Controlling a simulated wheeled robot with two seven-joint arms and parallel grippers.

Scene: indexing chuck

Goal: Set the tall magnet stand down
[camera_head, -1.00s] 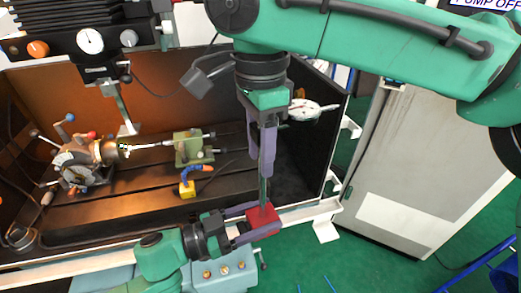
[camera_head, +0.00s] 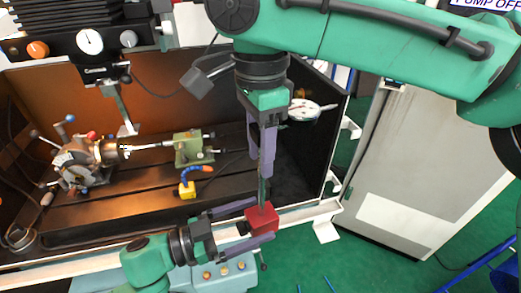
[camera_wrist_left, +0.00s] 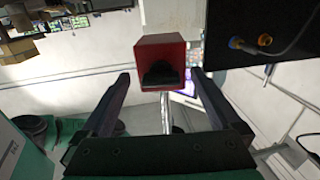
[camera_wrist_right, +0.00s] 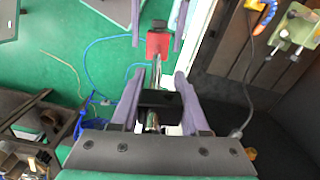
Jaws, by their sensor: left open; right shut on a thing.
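The tall magnet stand has a red block base (camera_head: 262,219) and a thin upright rod. My right gripper (camera_head: 264,150) is above the base, fingers down, shut on the stand's upper part; the right wrist view shows the rod (camera_wrist_right: 158,74) between its fingers. My left gripper (camera_head: 262,221) is open, its fingers on either side of the red base. In the left wrist view, the red base (camera_wrist_left: 160,50) lies at and beyond the fingertips, with gaps on both sides. The base hangs near the machine's front edge; I see no support under it.
An indexing chuck (camera_head: 85,160) and a green tailstock block (camera_head: 190,148) stand on the dark machine bed (camera_head: 130,207). A yellow block with a blue hose (camera_head: 187,189) sits nearer the front. A grey cabinet (camera_head: 420,170) stands right. Bare bed lies right of the yellow block.

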